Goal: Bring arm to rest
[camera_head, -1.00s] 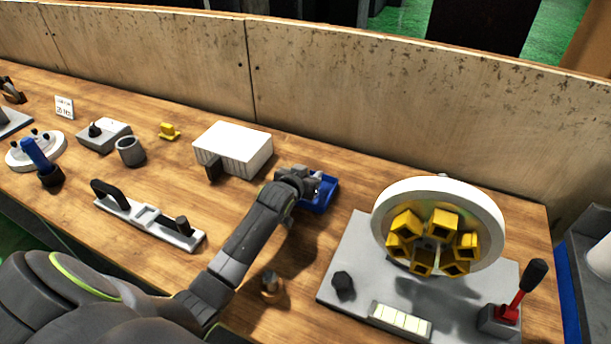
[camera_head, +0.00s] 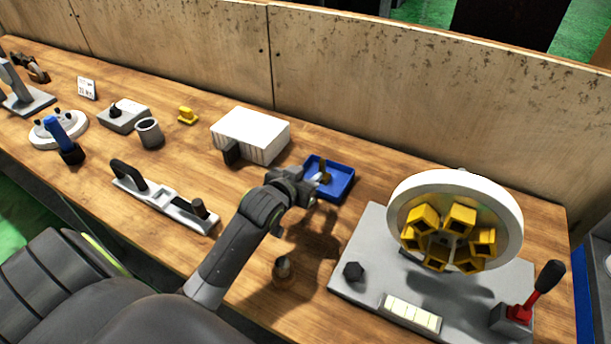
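My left arm comes in from the lower left and reaches over the workbench (camera_head: 240,300). Its gripper (camera_head: 316,184) is above the bench at the near left edge of a small blue tray (camera_head: 344,190). A small brownish piece (camera_head: 324,170) shows in the tray, just beyond the fingertips. The fingers are small and partly hidden by the wrist, so I cannot tell whether they are open or shut. My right gripper is not in view.
A grey plate with a white wheel (camera_head: 405,200) of yellow blocks and a red lever (camera_head: 528,305) stands at right. A white box (camera_head: 255,130) is behind the gripper. A grey bar with black handles (camera_head: 165,198) lies at left. A small knob (camera_head: 283,268) stands near the arm.

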